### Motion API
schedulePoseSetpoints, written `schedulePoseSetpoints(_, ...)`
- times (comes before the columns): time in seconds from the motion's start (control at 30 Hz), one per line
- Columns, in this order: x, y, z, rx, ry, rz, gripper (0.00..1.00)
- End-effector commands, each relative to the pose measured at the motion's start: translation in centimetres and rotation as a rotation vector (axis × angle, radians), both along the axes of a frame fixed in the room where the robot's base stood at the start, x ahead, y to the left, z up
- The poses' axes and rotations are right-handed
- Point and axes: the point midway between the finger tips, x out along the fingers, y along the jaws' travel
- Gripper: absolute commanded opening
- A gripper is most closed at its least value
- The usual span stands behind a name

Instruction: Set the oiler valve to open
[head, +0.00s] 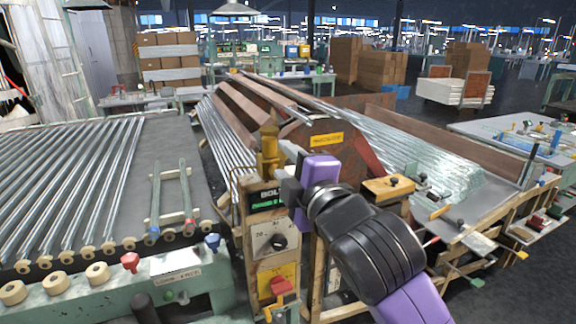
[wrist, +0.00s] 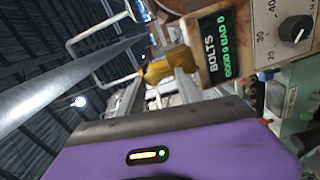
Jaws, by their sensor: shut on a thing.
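The oiler (head: 267,160) is a yellow-brass fitting standing upright on top of the control box in the head view. Its yellow part (wrist: 157,70) also shows in the wrist view, between the fingertips. My gripper (head: 284,160) comes from the right at the oiler's height, and its purple body hides part of the space behind. In the wrist view my gripper (wrist: 160,82) has its two grey fingers closed on the yellow part. Which setting the valve is in cannot be told.
Under the oiler is the control box with a green-lettered BOLTS display (wrist: 222,48) and a black dial knob (head: 278,241). A red knob (head: 281,286) sits lower. A grey pipe (wrist: 60,85) crosses the wrist view.

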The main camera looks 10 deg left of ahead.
Motion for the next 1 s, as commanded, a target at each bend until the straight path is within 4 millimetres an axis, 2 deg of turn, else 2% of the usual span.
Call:
schedulePoseSetpoints(0.03,0.2,-0.53,1.18,0.004,-0.026,-0.009,0.02)
schedulePoseSetpoints(0.37,0.15,-0.45,1.22,0.004,-0.027,-0.007,0.01)
schedulePoseSetpoints(0.4,0.14,-0.45,1.22,0.004,-0.027,-0.007,0.46)
schedulePoseSetpoints(0.47,0.14,-0.41,1.15,0.003,-0.026,-0.007,0.58)
schedulePoseSetpoints(1.0,0.0,-0.14,0.4,0.001,-0.01,-0.002,0.58)
